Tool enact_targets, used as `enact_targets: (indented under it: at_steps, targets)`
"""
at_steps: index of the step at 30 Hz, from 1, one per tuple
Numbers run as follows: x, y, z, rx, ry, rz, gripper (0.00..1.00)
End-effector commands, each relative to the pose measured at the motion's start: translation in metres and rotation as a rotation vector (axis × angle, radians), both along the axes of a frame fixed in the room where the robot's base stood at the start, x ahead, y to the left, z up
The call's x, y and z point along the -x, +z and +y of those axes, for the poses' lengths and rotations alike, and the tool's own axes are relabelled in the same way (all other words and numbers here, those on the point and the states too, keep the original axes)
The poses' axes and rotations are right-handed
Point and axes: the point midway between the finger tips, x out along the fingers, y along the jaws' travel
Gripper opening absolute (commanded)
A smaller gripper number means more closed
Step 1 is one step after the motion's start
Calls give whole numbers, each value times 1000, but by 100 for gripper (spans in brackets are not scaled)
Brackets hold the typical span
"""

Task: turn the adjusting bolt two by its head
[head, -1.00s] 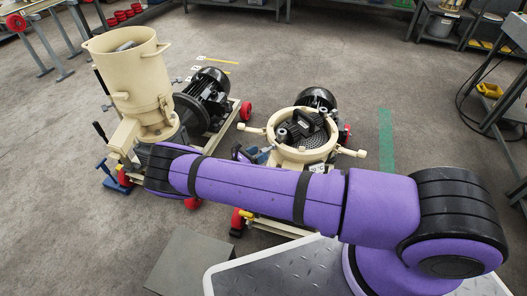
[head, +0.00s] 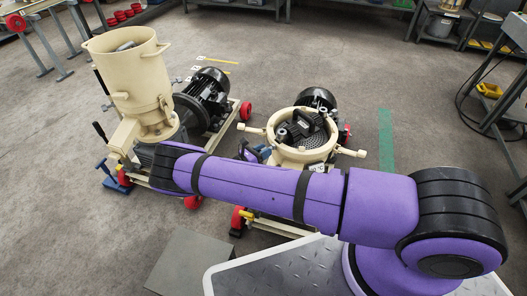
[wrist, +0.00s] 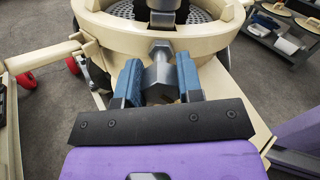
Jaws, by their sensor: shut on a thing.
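In the wrist view, the adjusting bolt's grey hex head (wrist: 158,80) sits between the two blue jaws of my gripper (wrist: 158,66), which is shut on it. The bolt's shank runs away from me to the rim of the cream ring-shaped housing (wrist: 110,34). Black roller parts (wrist: 160,8) show inside this housing. In the head view, the open housing (head: 318,155) stands at the centre with the black roller assembly (head: 302,130) over a perforated die. My gripper (head: 252,151) shows only partly behind my purple arm, and the bolt head is hidden there.
A second mill with a tall cream hopper (head: 125,65) and a black motor (head: 205,95) stands to the left. Cream handles (head: 348,152) stick out from the housing. A grey block (head: 190,262) lies on the floor in front. Open floor lies around the machines.

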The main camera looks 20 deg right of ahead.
Motion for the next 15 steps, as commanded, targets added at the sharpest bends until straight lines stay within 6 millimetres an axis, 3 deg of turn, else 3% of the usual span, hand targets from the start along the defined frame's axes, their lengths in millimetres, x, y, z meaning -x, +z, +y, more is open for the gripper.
enact_targets:
  at_steps: [15]
  targets:
    - [2,0,0,-88,0,-256,10]
